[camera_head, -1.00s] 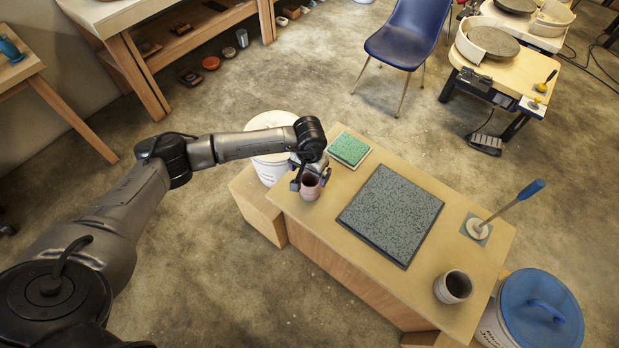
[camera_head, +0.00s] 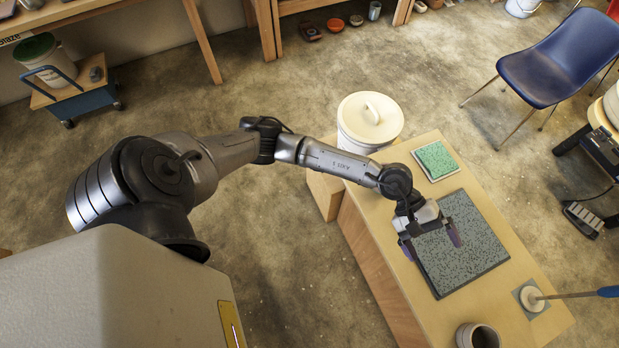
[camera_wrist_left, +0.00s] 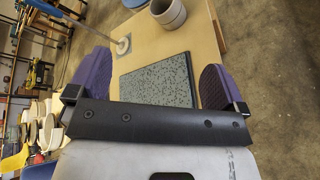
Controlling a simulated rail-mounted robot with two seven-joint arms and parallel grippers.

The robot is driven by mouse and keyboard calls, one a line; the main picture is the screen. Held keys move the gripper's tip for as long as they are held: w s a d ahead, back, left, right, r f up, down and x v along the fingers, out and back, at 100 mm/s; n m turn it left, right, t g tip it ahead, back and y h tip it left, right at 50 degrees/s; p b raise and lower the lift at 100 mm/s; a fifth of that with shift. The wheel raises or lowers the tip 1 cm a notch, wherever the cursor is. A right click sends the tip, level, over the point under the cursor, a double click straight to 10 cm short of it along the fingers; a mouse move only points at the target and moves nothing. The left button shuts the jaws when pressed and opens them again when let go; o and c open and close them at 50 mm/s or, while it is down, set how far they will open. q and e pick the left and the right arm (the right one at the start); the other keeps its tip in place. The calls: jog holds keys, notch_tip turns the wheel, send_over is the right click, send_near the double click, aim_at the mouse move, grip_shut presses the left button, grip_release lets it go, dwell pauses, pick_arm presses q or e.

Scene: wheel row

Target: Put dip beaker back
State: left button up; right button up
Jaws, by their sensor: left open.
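A grey beaker-like cup (camera_head: 478,337) stands upright on the near end of the wooden bench (camera_head: 515,318), cut off by the bottom edge of the head view. It also shows at the top of the left wrist view (camera_wrist_left: 168,12). I cannot tell if it is the dip beaker. My left gripper (camera_head: 431,243) is open and empty over the left side of the dark speckled slab (camera_head: 465,250). Its two purple fingers spread on either side of the slab in the wrist view. The small pinkish cup is not visible now. My right gripper is not in view.
A green pad (camera_head: 436,160) lies at the bench's far end. A white lidded bucket (camera_head: 370,117) stands beside the bench's far end. A blue chair (camera_head: 555,60) is at the upper right.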

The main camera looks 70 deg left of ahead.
pick_arm(q)
notch_tip(320, 180, up, 7)
jog(key=d+n+t+h, duration=0.2)
jog(key=n+t+h, duration=0.2)
jog(key=n+t, duration=0.5)
jog(key=a+n+t+y, duration=0.3)
jog(key=n+t+y, duration=0.15)
jog(key=n, duration=0.75)
jog(key=a+n+t+y, duration=0.35)
jog(key=n+y, duration=0.25)
jog(key=n, duration=0.6)
jog(key=s+a+f+n+g+y, duration=0.85)
jog(key=s+f+n, duration=0.35)
jog(key=n, duration=0.7)
jog(key=s+f+n+g+h, duration=0.1)
jog(key=s+f+n+g, duration=0.3)
jog(key=s, duration=0.9)
jog(key=n+g, duration=0.3)
jog(key=shift+s+a+g+h, duration=0.15)
jog(key=shift+a+g+h, duration=0.05)
jog(key=shift+g+h, duration=0.2)
